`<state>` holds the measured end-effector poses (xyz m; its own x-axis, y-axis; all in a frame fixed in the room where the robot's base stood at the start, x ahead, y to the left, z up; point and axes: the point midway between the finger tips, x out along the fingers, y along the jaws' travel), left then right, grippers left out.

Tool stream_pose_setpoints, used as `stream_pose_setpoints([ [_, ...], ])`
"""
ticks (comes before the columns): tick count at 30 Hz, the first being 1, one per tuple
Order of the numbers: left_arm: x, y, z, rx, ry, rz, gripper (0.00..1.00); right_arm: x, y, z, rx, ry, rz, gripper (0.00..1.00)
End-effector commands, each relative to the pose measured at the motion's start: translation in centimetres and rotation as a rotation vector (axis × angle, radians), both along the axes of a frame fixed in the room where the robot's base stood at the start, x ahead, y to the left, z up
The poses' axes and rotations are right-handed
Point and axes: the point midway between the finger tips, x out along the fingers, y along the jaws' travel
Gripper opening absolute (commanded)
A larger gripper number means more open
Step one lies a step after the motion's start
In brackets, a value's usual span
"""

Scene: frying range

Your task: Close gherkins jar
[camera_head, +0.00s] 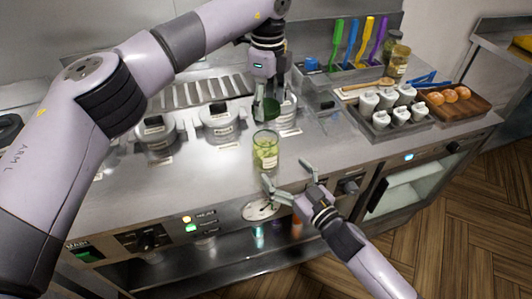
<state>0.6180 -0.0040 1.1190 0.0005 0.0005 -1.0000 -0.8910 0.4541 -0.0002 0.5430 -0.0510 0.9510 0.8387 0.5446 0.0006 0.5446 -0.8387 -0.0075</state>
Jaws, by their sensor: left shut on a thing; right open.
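The gherkins jar (265,158) stands upright on the steel counter near its front edge. It is clear glass with green gherkins and a pale label. My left gripper (267,103) is shut on a dark green lid (271,110) and holds it above and slightly behind the jar. The lid and the jar look apart. My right gripper (288,180) is open and empty in front of the jar, at the counter's front edge, with its fingers spread to either side of the jar's lower part. I cannot tell whether it touches the jar.
Several labelled pots (221,124) stand behind and left of the jar. Coloured utensils stand at the back. Bare counter (215,175) lies left of the jar.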

Motion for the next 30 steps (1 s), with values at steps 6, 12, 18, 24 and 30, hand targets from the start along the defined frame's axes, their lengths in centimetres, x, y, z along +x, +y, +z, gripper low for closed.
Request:
stream_pose_setpoints([
  [6, 0.0, 0.0, 0.0, 0.000, 0.000, 0.000, 0.41, 3.8, 2.5, 0.2, 0.000, -0.002, 0.000, 0.88],
  [12, 0.0, 0.0, 0.0, 0.000, 0.000, 0.000, 0.41, 6.5, 4.2, 0.1, 0.000, -0.001, 0.000, 0.88],
  [18, 0.0, 0.0, 0.0, 0.000, 0.000, 0.000, 0.41, 7.9, 5.2, 0.1, 0.001, -0.001, 0.001, 0.88],
  [24, 0.0, 0.0, 0.0, 0.000, 0.000, -0.001, 0.41, 8.1, 5.4, 0.0, 0.000, 0.000, 0.001, 0.88],
  [30, 0.0, 0.0, 0.0, 0.000, 0.000, -0.001, 0.41, 8.1, 5.3, 0.0, 0.000, 0.000, 0.001, 0.85],
])
